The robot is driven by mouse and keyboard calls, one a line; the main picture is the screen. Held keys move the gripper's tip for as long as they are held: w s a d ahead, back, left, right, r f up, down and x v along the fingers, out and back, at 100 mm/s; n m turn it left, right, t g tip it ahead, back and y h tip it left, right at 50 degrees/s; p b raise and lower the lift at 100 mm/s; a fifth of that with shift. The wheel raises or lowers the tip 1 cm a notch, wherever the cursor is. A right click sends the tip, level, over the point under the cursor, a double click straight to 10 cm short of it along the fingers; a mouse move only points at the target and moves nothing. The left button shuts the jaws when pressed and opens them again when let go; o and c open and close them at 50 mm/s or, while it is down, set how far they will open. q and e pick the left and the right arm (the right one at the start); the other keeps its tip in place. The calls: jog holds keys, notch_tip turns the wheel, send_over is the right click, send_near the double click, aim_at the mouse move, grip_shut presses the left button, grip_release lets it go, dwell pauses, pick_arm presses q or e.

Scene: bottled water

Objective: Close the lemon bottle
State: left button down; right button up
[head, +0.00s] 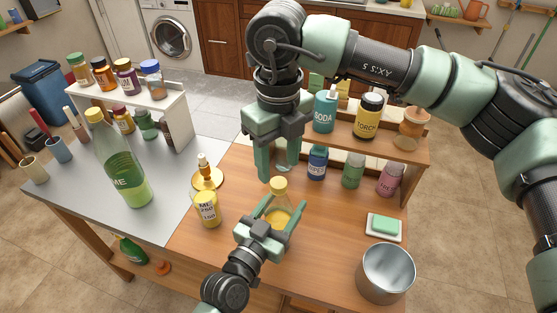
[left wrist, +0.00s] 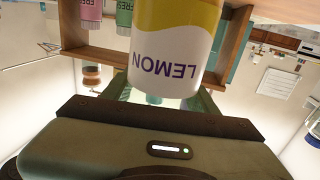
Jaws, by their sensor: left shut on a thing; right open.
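The lemon bottle (head: 279,218) has a yellow cap or top (head: 278,184) and yellow contents. It stands upright over the wooden table. My left gripper (head: 284,205) is shut around its body from the near side. In the left wrist view, its white and yellow LEMON label (left wrist: 172,55) appears upside down between the fingers. My right gripper (head: 274,172) points down, open, just above and slightly left of the yellow top. I cannot tell whether the top is fully seated.
A yellow-labelled bottle (head: 207,209) and a gold stand (head: 208,182) are on the left. A shelf (head: 395,143) with bottles stands behind. A soap dish (head: 384,238) and metal pot (head: 386,274) are on the right. A large green bottle (head: 124,170) stands on the grey surface.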

aim_at(279, 182)
jog(key=n, duration=0.1)
jog(key=r+n, duration=0.1)
jog(key=n, duration=0.3)
jog(key=shift+r, duration=0.35)
jog(key=n, duration=0.2)
jog(key=r+n, duration=0.1)
jog(key=n, duration=0.3)
jog(key=shift+r, duration=0.35)
jog(key=shift+f, duration=4)
grip_shut()
